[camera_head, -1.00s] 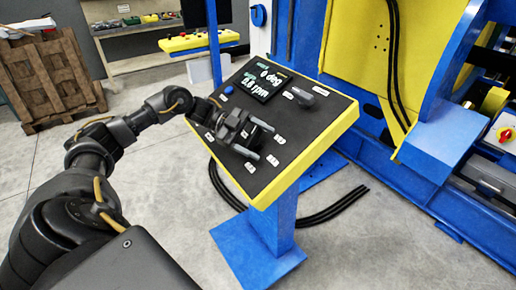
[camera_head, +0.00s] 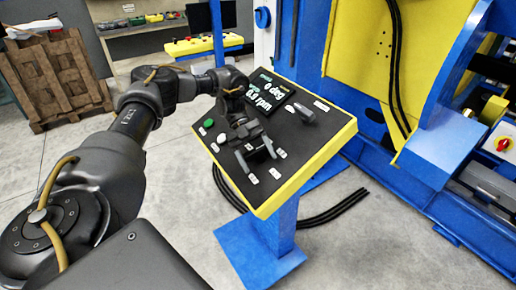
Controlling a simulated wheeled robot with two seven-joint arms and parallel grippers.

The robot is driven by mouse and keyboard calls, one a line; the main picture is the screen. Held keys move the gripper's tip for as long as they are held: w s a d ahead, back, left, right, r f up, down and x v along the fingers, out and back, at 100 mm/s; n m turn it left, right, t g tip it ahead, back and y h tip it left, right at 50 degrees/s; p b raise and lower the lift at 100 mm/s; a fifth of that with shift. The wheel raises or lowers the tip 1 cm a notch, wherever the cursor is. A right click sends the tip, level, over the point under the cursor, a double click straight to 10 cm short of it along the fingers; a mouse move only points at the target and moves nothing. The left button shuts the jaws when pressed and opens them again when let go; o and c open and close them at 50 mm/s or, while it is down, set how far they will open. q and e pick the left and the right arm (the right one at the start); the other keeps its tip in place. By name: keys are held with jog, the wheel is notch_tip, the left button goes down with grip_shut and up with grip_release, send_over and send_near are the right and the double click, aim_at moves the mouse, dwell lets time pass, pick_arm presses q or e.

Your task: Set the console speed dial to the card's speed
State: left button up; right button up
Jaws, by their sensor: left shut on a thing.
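The console (camera_head: 333,138) has a dark sloping panel with a yellow rim on a blue post. Its display (camera_head: 264,91) shows "0 deg" and a speed that looks like 0.9 rpm. My left gripper (camera_head: 257,154) is over the lower left of the panel, its two fingers pointing down the slope. It is shut on the speed dial, which its fingers hide almost wholly. Small white labels (camera_head: 275,173) sit around it. I cannot make out a speed card. My right gripper is not in view.
A green button (camera_head: 208,122) and a pale button (camera_head: 221,138) lie left of my gripper. A grey lever knob (camera_head: 304,114) stands at the panel's upper right. Black cables (camera_head: 335,211) lie on the floor behind the post. A blue and yellow machine (camera_head: 438,130) stands right.

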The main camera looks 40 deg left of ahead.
pick_arm(q)
jog(key=shift+s+m+g+y+p, duration=0.1)
jog(key=shift+m+g+y+p, duration=0.5)
jog(key=shift+m+y+p, duration=0.3)
jog(key=shift+s+f, duration=0.1)
jog(key=shift+f, duration=0.1)
jog(key=o, duration=1)
